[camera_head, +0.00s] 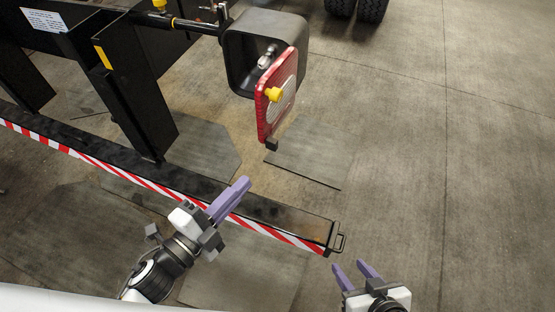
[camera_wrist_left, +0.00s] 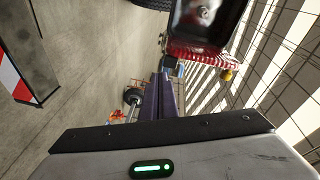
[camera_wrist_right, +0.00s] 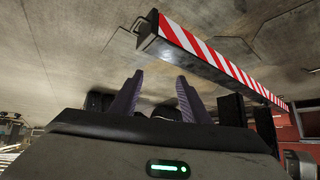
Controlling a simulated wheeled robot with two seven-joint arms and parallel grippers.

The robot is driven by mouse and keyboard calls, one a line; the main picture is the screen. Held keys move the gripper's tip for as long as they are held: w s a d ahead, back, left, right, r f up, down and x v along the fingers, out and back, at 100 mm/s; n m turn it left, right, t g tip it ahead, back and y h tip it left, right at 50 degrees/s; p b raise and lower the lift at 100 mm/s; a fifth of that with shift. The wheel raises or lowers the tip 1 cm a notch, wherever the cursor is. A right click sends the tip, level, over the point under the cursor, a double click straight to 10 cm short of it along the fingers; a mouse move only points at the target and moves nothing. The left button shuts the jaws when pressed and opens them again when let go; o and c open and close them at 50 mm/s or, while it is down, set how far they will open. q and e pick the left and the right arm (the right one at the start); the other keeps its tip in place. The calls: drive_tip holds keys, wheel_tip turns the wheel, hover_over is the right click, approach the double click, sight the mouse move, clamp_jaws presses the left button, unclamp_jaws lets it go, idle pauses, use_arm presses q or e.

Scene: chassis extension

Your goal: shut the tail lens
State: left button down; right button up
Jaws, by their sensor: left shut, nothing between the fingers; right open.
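The tail lens (camera_head: 270,108) is a red-rimmed panel with a pale centre and a yellow knob (camera_head: 274,94). It stands swung out from the black lamp housing (camera_head: 240,52), whose inside with a bulb (camera_head: 266,58) shows. In the left wrist view the lens (camera_wrist_left: 200,57) and the open housing (camera_wrist_left: 205,22) are at the top. My left gripper (camera_head: 244,183) is shut and empty, below and left of the lens, apart from it. My right gripper (camera_head: 356,268) is open and empty at the lower right, beyond the bar's end; its fingers show in the right wrist view (camera_wrist_right: 158,92).
A black bar (camera_head: 270,212) with red-white striping runs from the left to a handle (camera_head: 340,243) between my grippers. Black posts (camera_head: 128,95) and a pipe (camera_head: 180,24) stand upper left. Tyres (camera_head: 356,8) are at the top. The floor at right is clear.

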use_arm(q)
drive_tip(key=w+d+r+m+g+h, duration=0.25)
drive_tip(key=w+d+m, duration=0.35)
drive_tip(key=d, duration=0.5)
drive_tip(key=shift+t+h, duration=0.45)
drive_tip(key=a, duration=0.1)
drive_tip(key=w+a, duration=0.1)
drive_tip(key=a+f+p, duration=0.1)
drive_tip(key=a, duration=0.1)
drive_tip(key=shift+w+a, duration=0.1)
drive_tip(key=shift+w, duration=0.3)
use_arm(e)
drive_tip(key=shift+w+d+r, duration=0.1)
drive_tip(key=shift+w+r, duration=0.05)
drive_tip(key=shift+r, duration=0.15)
use_arm(q)
drive_tip(key=shift+a, duration=0.1)
